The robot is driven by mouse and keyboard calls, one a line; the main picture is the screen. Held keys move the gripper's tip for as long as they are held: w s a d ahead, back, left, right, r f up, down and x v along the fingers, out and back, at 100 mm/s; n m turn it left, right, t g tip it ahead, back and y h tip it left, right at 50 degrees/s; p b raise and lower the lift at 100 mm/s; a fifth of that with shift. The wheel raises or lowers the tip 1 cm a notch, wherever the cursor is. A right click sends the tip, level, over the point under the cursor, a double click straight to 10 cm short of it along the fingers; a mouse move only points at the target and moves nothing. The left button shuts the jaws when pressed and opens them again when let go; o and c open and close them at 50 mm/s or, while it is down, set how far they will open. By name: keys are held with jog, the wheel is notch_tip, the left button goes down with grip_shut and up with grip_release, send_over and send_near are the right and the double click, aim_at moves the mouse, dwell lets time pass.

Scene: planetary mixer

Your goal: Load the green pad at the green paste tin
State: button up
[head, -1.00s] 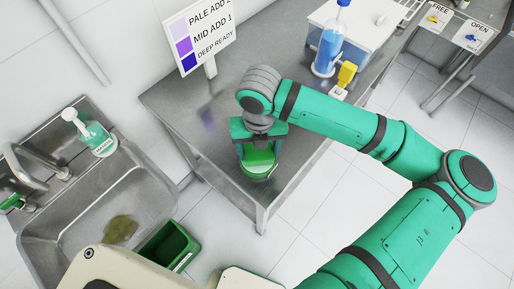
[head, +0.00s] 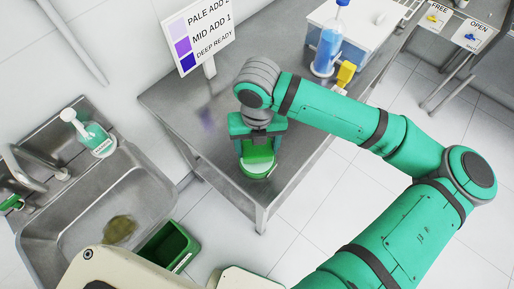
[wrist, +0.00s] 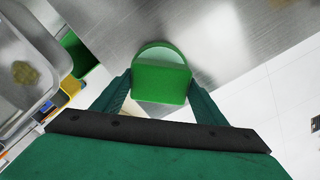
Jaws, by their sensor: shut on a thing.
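My gripper (head: 258,146) points down over the near part of the steel table and is shut on a green pad (head: 258,155). The pad also shows in the wrist view (wrist: 160,85), as a flat green face between the two fingers. The green paste tin (head: 256,174) is a round green tin directly under the pad, near the table's front edge. In the wrist view its curved rim (wrist: 161,44) shows just beyond the pad. The pad hides most of the tin's inside, and I cannot tell whether the pad touches the paste.
A sign on a post (head: 203,38) stands behind the gripper. A blue bottle (head: 327,50) and a yellow-topped item (head: 346,73) stand farther right on the table. A sink (head: 60,222) with a stained patch is at left, a green bin (head: 170,250) below it.

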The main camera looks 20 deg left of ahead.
jog(key=shift+s+r, duration=0.1)
jog(key=shift+r, duration=2.5)
